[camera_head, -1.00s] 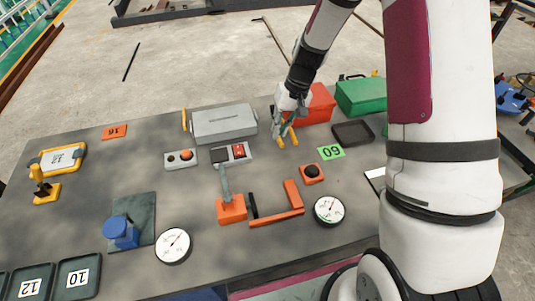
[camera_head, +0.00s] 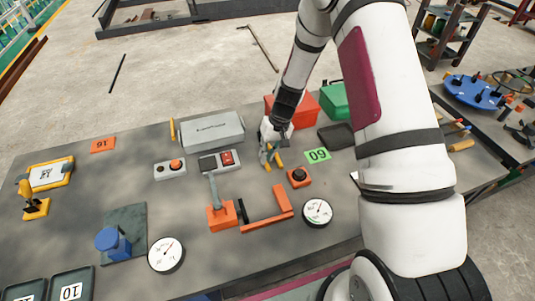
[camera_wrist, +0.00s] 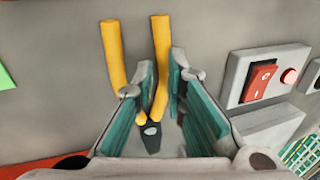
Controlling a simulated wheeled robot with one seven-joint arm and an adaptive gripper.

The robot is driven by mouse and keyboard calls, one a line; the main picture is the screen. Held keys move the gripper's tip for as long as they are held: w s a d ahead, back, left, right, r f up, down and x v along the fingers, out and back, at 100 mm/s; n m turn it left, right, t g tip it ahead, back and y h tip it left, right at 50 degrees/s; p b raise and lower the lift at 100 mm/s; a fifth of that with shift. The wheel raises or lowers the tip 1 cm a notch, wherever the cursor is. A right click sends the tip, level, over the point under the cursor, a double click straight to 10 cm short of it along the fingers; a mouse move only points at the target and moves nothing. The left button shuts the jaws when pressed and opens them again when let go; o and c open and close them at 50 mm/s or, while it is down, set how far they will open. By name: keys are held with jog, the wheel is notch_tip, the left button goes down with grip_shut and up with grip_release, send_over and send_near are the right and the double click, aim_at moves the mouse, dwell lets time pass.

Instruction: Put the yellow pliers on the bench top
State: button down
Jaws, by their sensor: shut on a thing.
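The yellow pliers have two yellow handles, which show in the wrist view (camera_wrist: 113,55) and small in the head view (camera_head: 279,159). My gripper (camera_head: 270,154) is shut on the pliers, with its teal-lined fingers around them in the wrist view (camera_wrist: 160,85). The dark pliers head lies deep between the fingers, partly hidden, and the handles stick out beyond the tips. The grey bench top (camera_head: 180,205) is directly below. I cannot tell whether the pliers touch it.
Near my gripper are a red-switch box (camera_head: 226,158), an orange button box (camera_head: 298,177), a green 60 card (camera_head: 317,155) and a grey case (camera_head: 213,132). A red box (camera_head: 305,108) and black tray (camera_head: 336,136) stand behind. Bare bench lies left of the two-button box (camera_head: 169,169).

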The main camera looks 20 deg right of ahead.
jog(key=shift+f, duration=0.15)
jog(key=c, duration=1.9)
grip_release()
jog(key=s+a+b+v, duration=0.1)
jog(key=a+v, duration=0.1)
jog(key=v, duration=0.8)
jog(key=s+a+r+b+v, duration=0.1)
jog(key=s+a+v, duration=0.1)
jog(key=v, duration=0.9)
jog(key=s+r+t+h, duration=0.1)
jog(key=s+r, duration=0.4)
jog(key=s, duration=0.2)
jog(key=s+a+r+t+h, duration=0.1)
jog(key=s+r+t, duration=0.1)
jog(key=s+r, duration=0.3)
jog(key=s+r+t+h, duration=0.1)
jog(key=s+r, duration=0.4)
jog(key=s, duration=0.5)
jog(key=shift+s+a+r+n+t, duration=0.25)
jog(key=shift+n+t, duration=0.15)
jog(key=shift+t, duration=0.3)
